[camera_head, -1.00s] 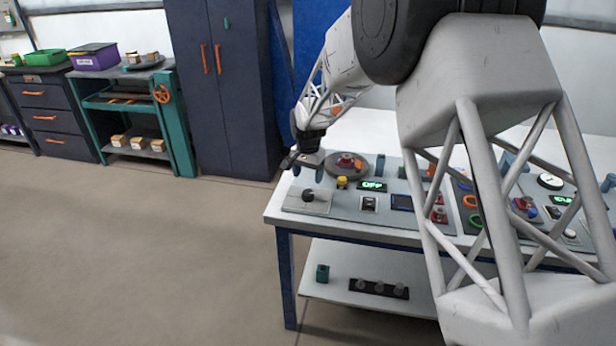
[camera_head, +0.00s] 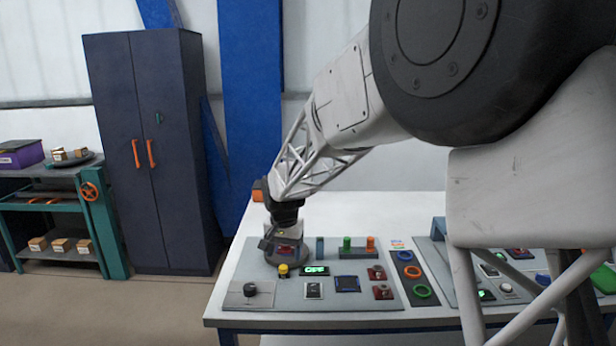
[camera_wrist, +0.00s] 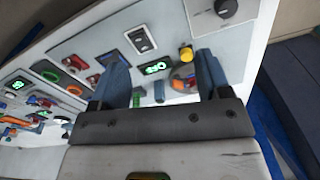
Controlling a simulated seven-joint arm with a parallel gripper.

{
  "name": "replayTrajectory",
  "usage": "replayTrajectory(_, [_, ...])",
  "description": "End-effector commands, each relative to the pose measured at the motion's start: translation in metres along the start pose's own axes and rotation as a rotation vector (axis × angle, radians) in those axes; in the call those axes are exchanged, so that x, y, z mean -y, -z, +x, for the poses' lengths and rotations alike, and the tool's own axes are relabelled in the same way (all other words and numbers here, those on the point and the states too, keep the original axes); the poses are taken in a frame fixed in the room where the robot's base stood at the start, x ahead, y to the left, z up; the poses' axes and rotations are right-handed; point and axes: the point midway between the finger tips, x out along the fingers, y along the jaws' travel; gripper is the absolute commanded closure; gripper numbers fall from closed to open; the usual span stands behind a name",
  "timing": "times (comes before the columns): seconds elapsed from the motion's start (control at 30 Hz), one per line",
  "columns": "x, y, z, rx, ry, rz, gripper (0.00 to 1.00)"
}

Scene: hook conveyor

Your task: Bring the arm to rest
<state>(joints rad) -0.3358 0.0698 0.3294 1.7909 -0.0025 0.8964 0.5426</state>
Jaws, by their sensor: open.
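My gripper (camera_wrist: 160,78) is open, its two blue fingers apart in the wrist view, with nothing held between them. In the head view my gripper (camera_head: 284,238) hangs over the back left of the control panel (camera_head: 330,298), near a round dark base. A yellow button (camera_head: 283,270) and a green-lit display (camera_head: 314,271) sit just in front of it. The yellow button also shows in the wrist view (camera_wrist: 186,54) near the right finger. I cannot tell whether the fingers touch anything.
The white table (camera_head: 375,210) carries the panel with a black knob (camera_head: 250,289), switches, colored rings and pegs. A dark cabinet (camera_head: 150,160) stands to the left behind it. A teal cart (camera_head: 60,205) with boxes is at far left. The table's back is mostly clear.

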Motion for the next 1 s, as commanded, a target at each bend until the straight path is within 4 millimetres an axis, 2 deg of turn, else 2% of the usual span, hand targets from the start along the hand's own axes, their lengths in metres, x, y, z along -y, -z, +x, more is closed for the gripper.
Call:
replayTrajectory(0.03, [-0.013, -0.006, -0.011, -0.007, 0.003, -0.002, 0.29])
replayTrajectory(0.2, [-0.053, -0.029, -0.039, -0.023, 0.009, -0.02, 0.29])
replayTrajectory(0.47, [-0.112, -0.07, -0.076, -0.049, 0.015, -0.047, 0.29])
replayTrajectory(0.7, [-0.161, -0.115, -0.101, -0.073, 0.017, -0.073, 0.29])
replayTrajectory(1.0, [-0.218, -0.176, -0.12, -0.104, 0.016, -0.104, 0.29])
